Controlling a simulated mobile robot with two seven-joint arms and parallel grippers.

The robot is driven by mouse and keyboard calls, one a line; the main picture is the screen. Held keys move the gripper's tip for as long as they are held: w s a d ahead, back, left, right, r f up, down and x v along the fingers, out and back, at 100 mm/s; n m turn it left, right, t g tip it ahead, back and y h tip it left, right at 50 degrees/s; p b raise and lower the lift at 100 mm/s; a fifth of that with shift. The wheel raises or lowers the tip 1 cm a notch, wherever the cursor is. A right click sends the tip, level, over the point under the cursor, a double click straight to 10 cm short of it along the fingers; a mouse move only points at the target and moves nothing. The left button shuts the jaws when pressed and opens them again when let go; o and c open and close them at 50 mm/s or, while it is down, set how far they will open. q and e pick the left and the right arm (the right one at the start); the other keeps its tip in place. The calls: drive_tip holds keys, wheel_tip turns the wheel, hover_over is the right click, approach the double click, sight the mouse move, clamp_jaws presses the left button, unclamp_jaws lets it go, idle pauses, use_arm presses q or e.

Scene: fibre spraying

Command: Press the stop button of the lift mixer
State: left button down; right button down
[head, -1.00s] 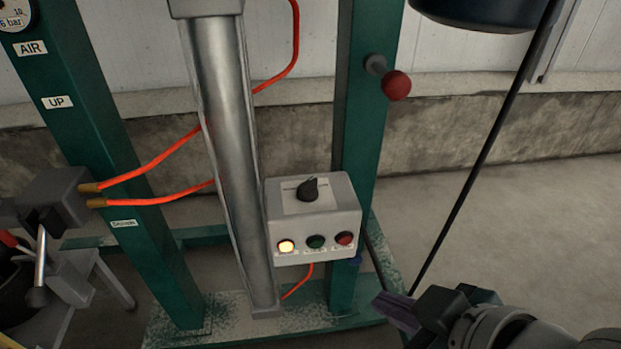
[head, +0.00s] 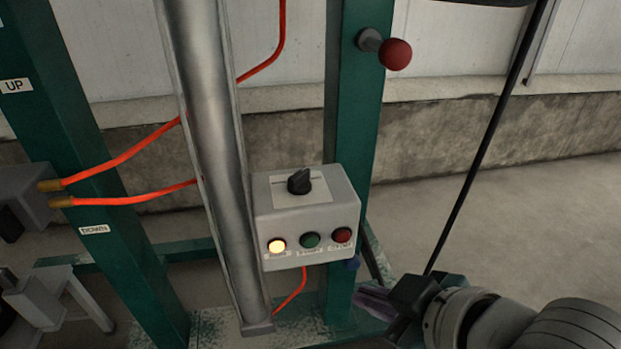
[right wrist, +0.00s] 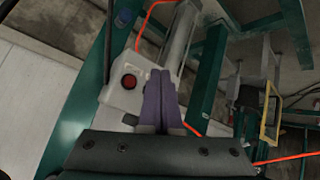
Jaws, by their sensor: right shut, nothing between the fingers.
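The lift mixer's grey control box (head: 330,218) hangs between a metal cylinder and a green post. Its front has a lit yellow button (head: 277,245), a green button (head: 310,240) and, at the right, a red button (head: 342,235) labelled as stop. A black knob (head: 300,181) is on top. My right gripper (head: 362,297) is shut and empty, below and right of the box. In the right wrist view the red button (right wrist: 129,82) shows on the box (right wrist: 116,97), left of my purple fingertips (right wrist: 159,73). Contact cannot be judged there. My left gripper is out of view.
The green post (head: 352,125) carries a red ball knob (head: 397,54). The steel cylinder (head: 212,150) stands left of the box, with orange hoses (head: 125,200) around it. A thin black rod (head: 492,135) slants behind my right gripper. Open floor lies at the right.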

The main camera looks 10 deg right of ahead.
sight(343, 237)
drive_tip(key=w+b, duration=0.2)
drive_tip(key=w, duration=0.4)
drive_tip(key=shift+w+b, duration=0.25)
drive_tip(key=shift+b, duration=0.1)
drive_tip(key=shift+a, duration=0.1)
idle(0.8)
idle(0.7)
drive_tip(key=shift+w, duration=0.1)
drive_tip(key=shift+w, duration=0.35)
